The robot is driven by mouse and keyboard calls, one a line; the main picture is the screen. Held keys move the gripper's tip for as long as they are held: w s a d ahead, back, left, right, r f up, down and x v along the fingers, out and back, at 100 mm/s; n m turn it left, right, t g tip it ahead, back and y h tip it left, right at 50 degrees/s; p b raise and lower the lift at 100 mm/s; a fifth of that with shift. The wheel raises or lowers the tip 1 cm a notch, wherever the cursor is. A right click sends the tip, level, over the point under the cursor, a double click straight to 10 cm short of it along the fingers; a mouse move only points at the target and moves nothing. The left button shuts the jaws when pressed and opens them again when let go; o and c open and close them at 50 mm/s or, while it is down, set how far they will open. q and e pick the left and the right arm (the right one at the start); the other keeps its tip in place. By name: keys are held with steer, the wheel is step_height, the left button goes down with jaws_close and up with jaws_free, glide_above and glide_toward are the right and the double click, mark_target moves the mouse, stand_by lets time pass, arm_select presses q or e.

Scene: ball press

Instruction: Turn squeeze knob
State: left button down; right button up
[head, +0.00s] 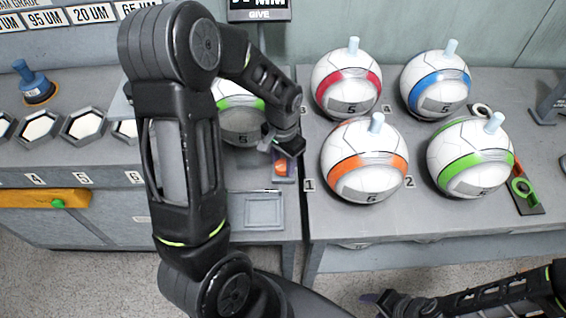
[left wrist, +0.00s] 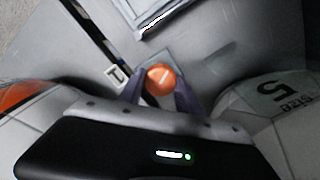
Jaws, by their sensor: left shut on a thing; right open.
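The squeeze knob is a small orange round knob with a pale line across it, seen in the left wrist view (left wrist: 160,79). In the head view its orange face (head: 280,168) shows just below my left gripper (head: 279,152). My left gripper's two purple fingers (left wrist: 159,88) are shut on the knob, one on each side. A green-striped ball (head: 238,122) sits behind my left arm, left of the knob, and is partly hidden. My right gripper (head: 384,303) is open and empty at the bottom of the head view, away from the counter.
Balls with red (head: 346,87), blue (head: 436,84), orange (head: 364,160) and green (head: 470,158) stripes stand on the right counter. A square grey plate (head: 264,210) lies below the knob. Hexagonal trays (head: 84,126) line the left counter. A "GIVE" display (head: 259,14) hangs at the back.

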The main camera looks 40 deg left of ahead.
mark_target(283, 165)
arm_select(q)
steer(key=shift+m, duration=0.7)
steer(key=c, duration=0.8)
jaws_free()
steer(key=shift+c, duration=0.2)
steer(key=shift+r, duration=0.1)
step_height(283, 165, up, 8)
steer(key=shift+f, duration=0.15)
